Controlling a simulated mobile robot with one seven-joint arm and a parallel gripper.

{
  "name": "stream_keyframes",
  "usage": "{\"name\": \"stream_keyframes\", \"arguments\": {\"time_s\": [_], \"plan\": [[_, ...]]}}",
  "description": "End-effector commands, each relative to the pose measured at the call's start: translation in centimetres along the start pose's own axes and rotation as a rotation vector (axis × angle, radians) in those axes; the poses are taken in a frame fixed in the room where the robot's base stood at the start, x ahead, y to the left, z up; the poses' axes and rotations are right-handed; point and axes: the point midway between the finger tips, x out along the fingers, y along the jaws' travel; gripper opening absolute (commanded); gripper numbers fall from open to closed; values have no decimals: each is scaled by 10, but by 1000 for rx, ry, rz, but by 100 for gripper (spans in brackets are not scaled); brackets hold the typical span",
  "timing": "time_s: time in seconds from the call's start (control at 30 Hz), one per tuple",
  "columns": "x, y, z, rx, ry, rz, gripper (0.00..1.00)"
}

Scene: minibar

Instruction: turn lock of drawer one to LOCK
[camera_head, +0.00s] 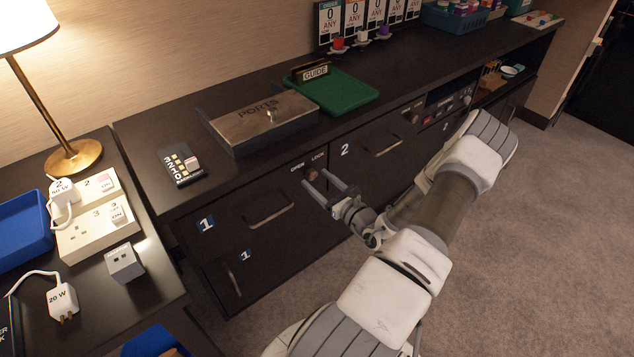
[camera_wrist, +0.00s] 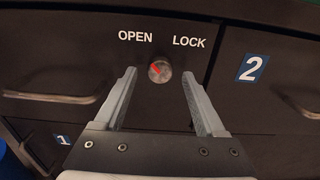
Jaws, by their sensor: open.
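The lock knob (camera_wrist: 160,71) of drawer one is a small round metal knob with a red mark. The mark points up and left, toward the word OPEN (camera_wrist: 135,36); the word LOCK (camera_wrist: 188,42) is at the upper right. In the head view the knob (camera_head: 311,174) sits at the upper right of the drawer one front (camera_head: 235,232). My gripper (camera_wrist: 158,88) is open, its two fingers on either side of the knob, with a visible gap to each. In the head view my gripper (camera_head: 322,187) points at the knob. Whether the fingertips reach past its face is unclear.
Drawer one's handle (camera_head: 270,216) is left of the lock. Drawer two, with its handle (camera_head: 384,145), is to the right. A metal PORTS box (camera_head: 262,118) and a green tray (camera_head: 340,92) stand on the counter above. Carpet floor is free at right.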

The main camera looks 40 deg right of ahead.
Motion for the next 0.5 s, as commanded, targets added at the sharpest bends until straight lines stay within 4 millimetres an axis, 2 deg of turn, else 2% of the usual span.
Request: {"name": "stream_keyframes", "arguments": {"time_s": [0.13,0.4,0.5], "plan": [[9,0,0,0,-1,0,72],[10,0,1,0,0,0,72],[10,0,0,0,-1,0,56]]}}
